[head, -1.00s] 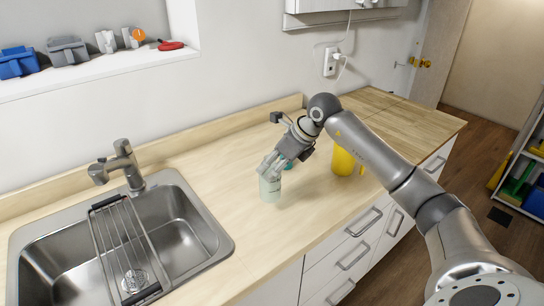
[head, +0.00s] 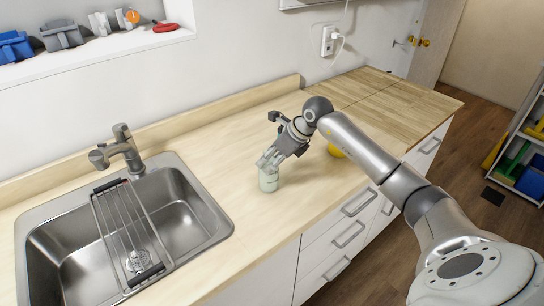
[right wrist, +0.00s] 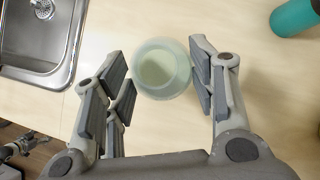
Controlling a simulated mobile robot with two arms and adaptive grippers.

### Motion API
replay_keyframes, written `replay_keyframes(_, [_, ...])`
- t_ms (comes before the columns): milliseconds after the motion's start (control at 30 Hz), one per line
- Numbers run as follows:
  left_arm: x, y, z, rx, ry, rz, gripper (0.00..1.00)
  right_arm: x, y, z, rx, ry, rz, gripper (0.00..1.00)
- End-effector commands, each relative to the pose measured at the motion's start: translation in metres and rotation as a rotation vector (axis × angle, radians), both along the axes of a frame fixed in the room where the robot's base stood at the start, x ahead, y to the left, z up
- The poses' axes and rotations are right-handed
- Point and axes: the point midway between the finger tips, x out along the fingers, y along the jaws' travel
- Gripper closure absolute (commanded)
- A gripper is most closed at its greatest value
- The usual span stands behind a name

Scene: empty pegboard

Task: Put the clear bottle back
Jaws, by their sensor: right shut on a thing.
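The clear bottle (head: 268,181), pale greenish and see-through, is upright at the counter right of the sink. Whether its base touches the counter is hard to tell. In the right wrist view the bottle (right wrist: 162,68) shows from above as a round shape between the finger pads. My right gripper (head: 269,163) reaches down over it and is shut on it; the fingers cover its upper part in the head view. My left gripper is not in view.
A teal bottle (right wrist: 296,16) stands nearby on the counter. A yellow object (head: 335,151) is mostly behind my right arm. The steel sink (head: 205,240) with a rack lies left. A wall ledge (head: 95,60) holds several small items. Counter (head: 225,150) between sink and bottle is clear.

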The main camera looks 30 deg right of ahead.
Motion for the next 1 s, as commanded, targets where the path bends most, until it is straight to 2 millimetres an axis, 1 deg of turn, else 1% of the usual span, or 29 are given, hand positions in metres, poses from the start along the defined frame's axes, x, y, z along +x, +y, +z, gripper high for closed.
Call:
replay_keyframes(67, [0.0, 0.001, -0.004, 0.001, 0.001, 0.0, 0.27, 0.0, 0.0, -0.003, 0.0, -0.001, -0.001, 0.79])
replay_keyframes(100, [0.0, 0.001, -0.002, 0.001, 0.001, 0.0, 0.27, 0.0, 0.0, -0.002, -0.001, 0.0, -0.001, 0.44])
replay_keyframes(233, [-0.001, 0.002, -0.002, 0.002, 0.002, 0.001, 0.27, 0.0, 0.0, -0.002, 0.0, 0.0, 0.0, 0.27])
replay_keyframes(533, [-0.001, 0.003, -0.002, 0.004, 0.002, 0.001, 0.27, 0.0, 0.0, -0.002, 0.0, 0.0, 0.0, 0.26])
replay_keyframes(667, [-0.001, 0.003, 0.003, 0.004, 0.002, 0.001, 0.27, 0.0, 0.0, 0.004, 0.0, 0.0, 0.0, 0.26])
replay_keyframes(700, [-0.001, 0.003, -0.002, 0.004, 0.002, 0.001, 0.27, -0.003, -0.003, 0.005, -0.003, -0.001, -0.001, 0.26])
replay_keyframes(833, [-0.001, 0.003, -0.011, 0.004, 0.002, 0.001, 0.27, -0.014, -0.009, 0.024, -0.006, -0.003, -0.001, 0.26])
replay_keyframes(1000, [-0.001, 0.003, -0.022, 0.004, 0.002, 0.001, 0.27, -0.032, -0.019, 0.056, -0.005, -0.004, -0.001, 0.26])
